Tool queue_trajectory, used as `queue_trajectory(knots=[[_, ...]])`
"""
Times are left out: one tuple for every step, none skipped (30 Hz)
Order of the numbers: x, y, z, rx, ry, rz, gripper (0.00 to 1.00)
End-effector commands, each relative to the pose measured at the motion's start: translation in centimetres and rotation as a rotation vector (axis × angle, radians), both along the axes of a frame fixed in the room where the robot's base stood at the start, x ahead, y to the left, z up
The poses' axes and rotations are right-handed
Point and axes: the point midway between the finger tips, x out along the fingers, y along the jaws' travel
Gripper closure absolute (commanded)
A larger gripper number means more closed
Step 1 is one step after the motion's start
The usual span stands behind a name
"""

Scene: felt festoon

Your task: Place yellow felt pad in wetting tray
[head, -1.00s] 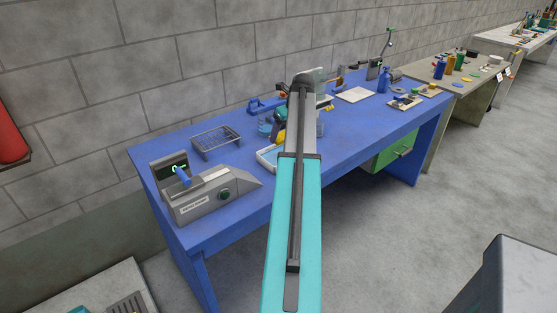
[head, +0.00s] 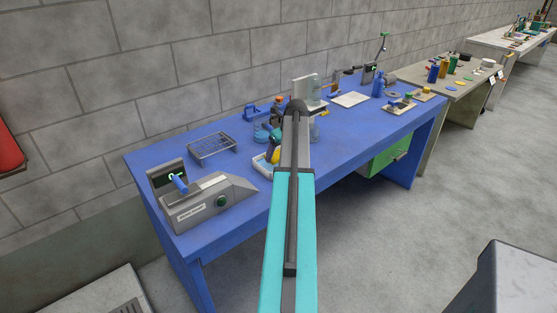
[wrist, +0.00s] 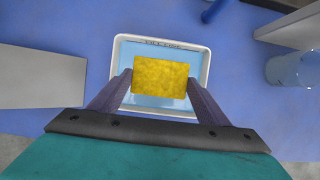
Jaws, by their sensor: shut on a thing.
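The yellow felt pad (wrist: 160,77) is held between the two fingers of my gripper (wrist: 160,82) in the wrist view. My gripper is shut on its left and right edges. The wetting tray (wrist: 202,60), white-rimmed with a pale blue inside, lies below the pad, and the pad covers its middle. I cannot tell how high above the tray floor the pad is. In the head view the tray (head: 262,166) is partly hidden by my arm, and a small piece of yellow, likely the pad (head: 276,156), shows above it.
A grey machine (head: 205,198) stands left of the tray on the blue table (head: 240,225). A wire rack (head: 212,146) stands behind it. A clear beaker (wrist: 292,68) is right of the tray in the wrist view. A white board (head: 351,99) lies farther right.

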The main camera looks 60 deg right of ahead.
Motion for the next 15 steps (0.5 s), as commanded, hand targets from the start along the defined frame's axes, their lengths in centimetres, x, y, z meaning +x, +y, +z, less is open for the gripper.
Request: queue_trajectory(knots=[[0.0,0.0,0.0,0.000,0.000,0.000,0.52],[0.0,0.0,-0.1,0.000,0.000,0.000,0.52],[0.0,0.0,-0.2,0.000,0.000,0.000,0.52],[0.0,0.0,-0.3,0.001,0.000,0.000,0.52],[0.0,0.1,-0.5,0.001,0.000,0.000,0.52],[0.0,0.1,-0.8,0.001,0.001,0.000,0.52],[0.0,0.1,-1.1,0.001,0.001,0.000,0.52],[0.0,0.1,-1.4,0.001,0.001,0.000,0.52],[0.0,0.1,-1.8,0.001,0.001,0.000,0.52],[0.0,0.1,-2.1,0.002,0.001,0.002,0.52],[0.0,0.1,-2.4,0.001,0.001,0.001,0.52],[0.0,0.1,-2.7,0.001,0.001,0.001,0.52],[0.0,0.1,-3.0,0.001,0.001,0.001,0.52],[0.0,0.1,-3.3,0.001,0.001,0.001,0.52],[0.1,0.1,-3.5,0.001,0.001,0.001,0.52]])
